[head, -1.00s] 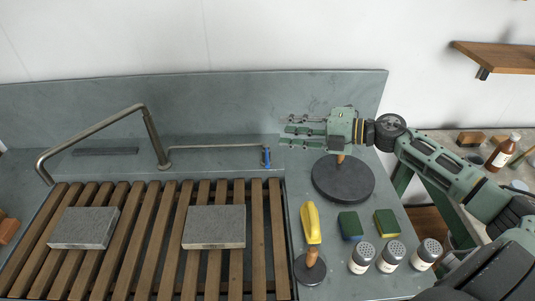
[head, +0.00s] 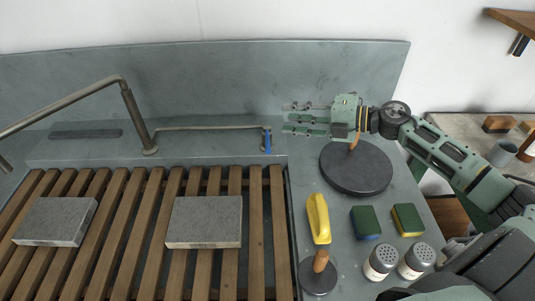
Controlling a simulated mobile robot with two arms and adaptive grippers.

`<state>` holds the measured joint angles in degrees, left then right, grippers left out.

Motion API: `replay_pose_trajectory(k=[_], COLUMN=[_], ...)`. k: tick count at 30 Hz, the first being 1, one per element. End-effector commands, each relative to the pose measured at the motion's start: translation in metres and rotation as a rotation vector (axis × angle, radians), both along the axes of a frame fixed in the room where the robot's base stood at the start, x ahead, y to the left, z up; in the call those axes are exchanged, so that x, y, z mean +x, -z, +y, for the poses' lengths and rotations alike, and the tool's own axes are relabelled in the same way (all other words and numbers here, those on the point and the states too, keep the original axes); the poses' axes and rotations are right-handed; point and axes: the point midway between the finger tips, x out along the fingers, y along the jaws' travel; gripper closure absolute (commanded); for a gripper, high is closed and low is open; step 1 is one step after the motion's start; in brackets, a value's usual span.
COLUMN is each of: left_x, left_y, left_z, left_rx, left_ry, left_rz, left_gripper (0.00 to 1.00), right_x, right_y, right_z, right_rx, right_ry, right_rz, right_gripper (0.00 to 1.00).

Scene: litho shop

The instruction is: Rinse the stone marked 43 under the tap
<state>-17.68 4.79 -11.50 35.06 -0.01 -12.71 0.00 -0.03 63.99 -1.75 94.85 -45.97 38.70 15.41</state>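Two grey stones lie flat on the slatted wooden rack: a left stone (head: 56,221) and a right stone (head: 204,222). No number is readable on either, so I cannot tell which is 43. The bent metal tap (head: 72,104) rises behind the rack, its spout reaching toward the left edge. A thin pipe runs right from its base to a blue lever (head: 267,142). My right gripper (head: 290,119) is open and empty, fingers pointing left, slightly above and right of the lever in the picture, apparently apart from it. My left gripper is out of view.
Right of the rack are a round dark disc (head: 345,180) with a wooden handle, a smaller one (head: 317,280), a yellow tool (head: 318,218), two sponges (head: 365,222) (head: 408,219) and two shakers (head: 381,262) (head: 416,260). A backsplash (head: 200,85) stands behind.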

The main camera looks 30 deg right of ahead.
Motion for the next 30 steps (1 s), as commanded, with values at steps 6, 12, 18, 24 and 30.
replay_pose_trajectory(k=[6, 12, 18, 24, 30], left_x=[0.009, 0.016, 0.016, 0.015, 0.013], left_y=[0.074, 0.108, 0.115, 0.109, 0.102], left_z=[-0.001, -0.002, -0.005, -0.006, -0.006], left_rx=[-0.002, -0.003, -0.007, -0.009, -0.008], left_ry=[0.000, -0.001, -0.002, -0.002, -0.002], left_rz=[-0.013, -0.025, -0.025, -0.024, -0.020], left_gripper=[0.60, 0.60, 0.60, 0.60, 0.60], right_x=[0.000, 0.000, 0.002, 0.015, 0.036], right_y=[0.075, 0.109, 0.116, 0.116, 0.121], right_z=[0.000, 0.000, 0.001, 0.012, 0.033], right_rx=[0.000, 0.000, 0.000, 0.003, 0.004], right_ry=[0.000, 0.000, 0.001, 0.001, 0.000], right_rz=[0.000, 0.000, -0.002, -0.002, -0.003], right_gripper=[0.71, 0.71, 0.71, 0.71, 0.71])
